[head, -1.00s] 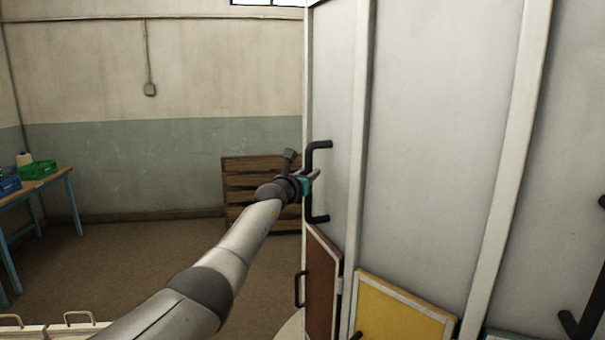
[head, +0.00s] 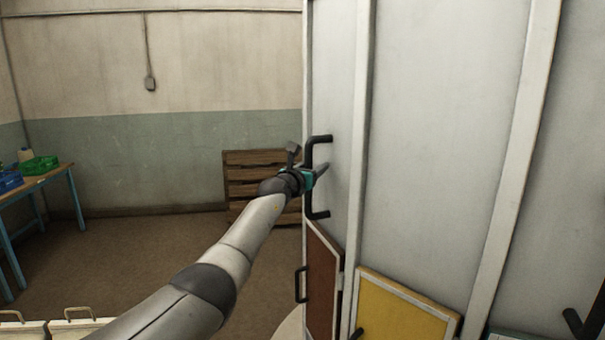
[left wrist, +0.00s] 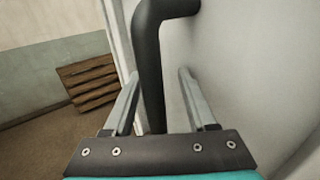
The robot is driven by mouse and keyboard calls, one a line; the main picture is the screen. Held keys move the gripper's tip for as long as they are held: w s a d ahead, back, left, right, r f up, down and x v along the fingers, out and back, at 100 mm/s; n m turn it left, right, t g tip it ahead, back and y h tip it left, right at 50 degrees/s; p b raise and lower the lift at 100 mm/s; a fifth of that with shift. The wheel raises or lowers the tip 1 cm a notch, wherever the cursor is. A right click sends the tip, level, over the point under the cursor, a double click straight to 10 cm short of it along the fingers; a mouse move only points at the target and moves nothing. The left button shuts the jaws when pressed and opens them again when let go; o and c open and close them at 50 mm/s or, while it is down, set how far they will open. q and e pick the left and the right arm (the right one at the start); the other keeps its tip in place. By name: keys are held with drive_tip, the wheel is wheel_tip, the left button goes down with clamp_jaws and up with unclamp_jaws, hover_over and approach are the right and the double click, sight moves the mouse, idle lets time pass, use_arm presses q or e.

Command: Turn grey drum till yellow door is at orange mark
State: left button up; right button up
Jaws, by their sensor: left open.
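The grey drum (head: 430,140) fills the right side of the head view, with pale upright ribs. The yellow door (head: 395,312) is low on it, partly cut off by the lower edge. A brown-red door (head: 321,280) is to its left. My left gripper (head: 318,172) is open at the black upright handle (head: 318,139) on the drum's left part. In the left wrist view the handle bar (left wrist: 148,70) runs between the two open fingers (left wrist: 157,95). My right gripper is not in view. I see no orange mark.
A wooden slatted crate or pallet (head: 250,180) stands by the back wall, left of the drum. A blue-legged table (head: 55,175) with green (head: 40,165) and blue bins is at far left. Pale boxes with handles (head: 75,322) are at lower left. The floor between is clear.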

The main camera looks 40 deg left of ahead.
use_arm(q)
drive_tip(key=s+d+p, duration=0.1)
drive_tip(key=s+d, duration=0.2)
drive_tip(key=s, duration=1.1)
drive_tip(key=shift+s+r+p, duration=0.15)
drive_tip(key=shift+s+p, duration=0.2)
drive_tip(key=shift+p, duration=0.05)
idle(0.4)
